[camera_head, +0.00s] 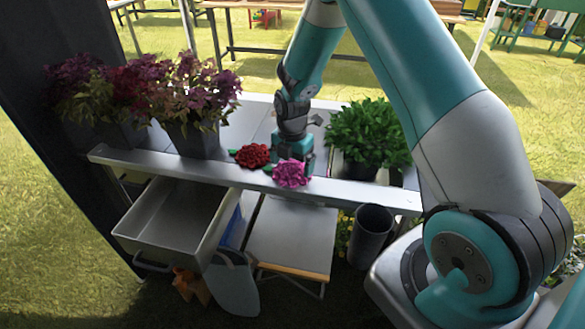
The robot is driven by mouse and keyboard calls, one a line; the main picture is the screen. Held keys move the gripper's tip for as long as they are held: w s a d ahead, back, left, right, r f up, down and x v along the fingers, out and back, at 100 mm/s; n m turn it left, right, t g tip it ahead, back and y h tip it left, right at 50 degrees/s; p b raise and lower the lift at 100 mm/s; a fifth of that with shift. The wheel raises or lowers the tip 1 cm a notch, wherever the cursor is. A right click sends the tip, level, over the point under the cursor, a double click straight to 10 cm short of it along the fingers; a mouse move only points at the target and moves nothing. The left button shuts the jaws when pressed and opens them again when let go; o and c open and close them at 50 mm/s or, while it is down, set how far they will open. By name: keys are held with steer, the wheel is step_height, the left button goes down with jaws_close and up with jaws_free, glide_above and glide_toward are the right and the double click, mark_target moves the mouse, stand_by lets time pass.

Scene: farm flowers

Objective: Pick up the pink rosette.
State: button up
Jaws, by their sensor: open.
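The pink rosette (291,173) is a ruffled pink-magenta flower near the front edge of the metal table (335,193). A red rosette (252,156) with green leaves lies close to its left. My gripper (294,157) points down over the table, just behind and above the pink rosette. The pink rosette covers part of the fingertips. I cannot tell whether the fingers touch it. Nothing is seen held in the gripper.
Potted purple and red flowers (192,100) stand on the table's left. A leafy green plant (366,133) stands right of the gripper. An open metal drawer (178,218) juts out below the front edge. A dark cylindrical bin (370,236) stands below right.

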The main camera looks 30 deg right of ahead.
mark_target(292, 164)
steer(key=shift+f, duration=0.75)
steer(key=c, duration=1)
steer(key=shift+r, duration=0.1)
step_height(292, 164, up, 20)
steer(key=shift+f+b, duration=0.1)
steer(key=shift+b, duration=0.65)
steer(key=shift+o, duration=0.4)
